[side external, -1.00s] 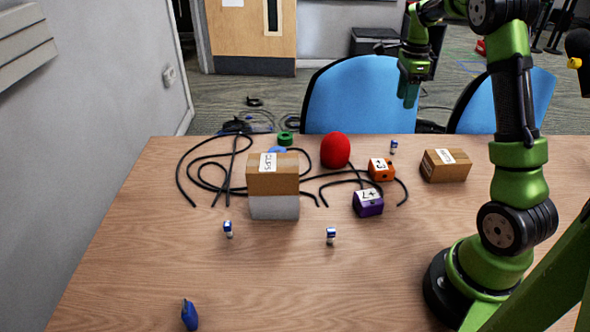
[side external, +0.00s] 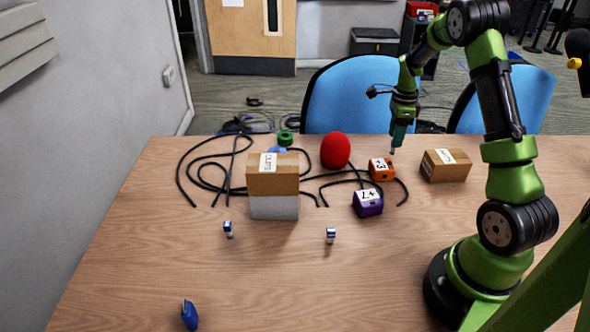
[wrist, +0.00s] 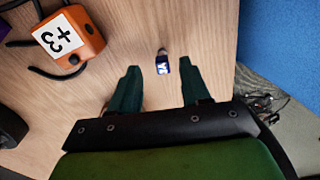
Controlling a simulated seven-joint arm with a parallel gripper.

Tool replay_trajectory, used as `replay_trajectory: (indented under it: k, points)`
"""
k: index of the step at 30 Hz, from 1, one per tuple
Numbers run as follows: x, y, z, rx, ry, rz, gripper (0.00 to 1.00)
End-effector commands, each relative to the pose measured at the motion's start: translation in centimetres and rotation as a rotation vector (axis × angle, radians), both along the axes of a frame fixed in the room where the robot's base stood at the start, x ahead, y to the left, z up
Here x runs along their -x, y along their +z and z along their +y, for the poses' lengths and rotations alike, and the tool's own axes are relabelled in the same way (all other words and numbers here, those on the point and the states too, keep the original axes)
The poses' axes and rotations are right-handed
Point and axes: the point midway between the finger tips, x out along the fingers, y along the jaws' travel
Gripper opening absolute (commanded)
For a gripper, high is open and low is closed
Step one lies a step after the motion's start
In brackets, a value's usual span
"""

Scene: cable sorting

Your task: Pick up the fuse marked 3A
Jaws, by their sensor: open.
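A small fuse with a blue-and-white label (wrist: 162,66) stands on the table in the wrist view, near the far edge. Its marking is too small to read surely. It sits between and just beyond my fingertips. My gripper (wrist: 158,72) is open and empty, its two green fingers apart on either side of the fuse. In the side external view my gripper (side external: 396,140) is above the fuse and mostly hides it. Two similar fuses stand on the near side of the table, one at left (side external: 228,229) and one at middle (side external: 331,236); their markings are unreadable.
An orange block marked +3 (side external: 382,169) is close left of the gripper, with a purple block (side external: 368,204) nearer. A cardboard box (side external: 446,165) stands to the right. A red ball (side external: 335,151), black cables (side external: 196,178) and a clips box (side external: 273,176) lie left.

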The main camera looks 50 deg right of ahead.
Motion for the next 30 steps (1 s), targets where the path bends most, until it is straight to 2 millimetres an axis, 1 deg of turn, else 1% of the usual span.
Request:
replay_trajectory:
  k: [1, 3, 7, 11, 16, 17, 24, 26, 30]
  points:
    - [-0.1, -0.9, 0.0, -0.003, 0.000, 0.003, 0.47]
    - [-0.2, -2.1, -0.1, -0.003, -0.002, 0.003, 0.47]
    - [-0.3, -3.7, -0.1, -0.002, 0.000, 0.001, 0.47]
    - [-0.3, -4.3, -0.1, -0.001, 0.000, 0.001, 0.47]
    - [-0.3, -4.3, -0.1, 0.000, 0.000, 0.000, 0.47]
    - [-0.3, -4.3, -0.1, 0.000, 0.000, 0.000, 0.45]
    - [-0.3, -4.2, -0.1, 0.000, 0.000, 0.000, 0.09]
    - [-0.4, -4.2, -0.1, 0.000, 0.000, 0.000, 0.00]
    - [-0.3, -4.2, -0.1, 0.000, 0.000, 0.000, 0.00]
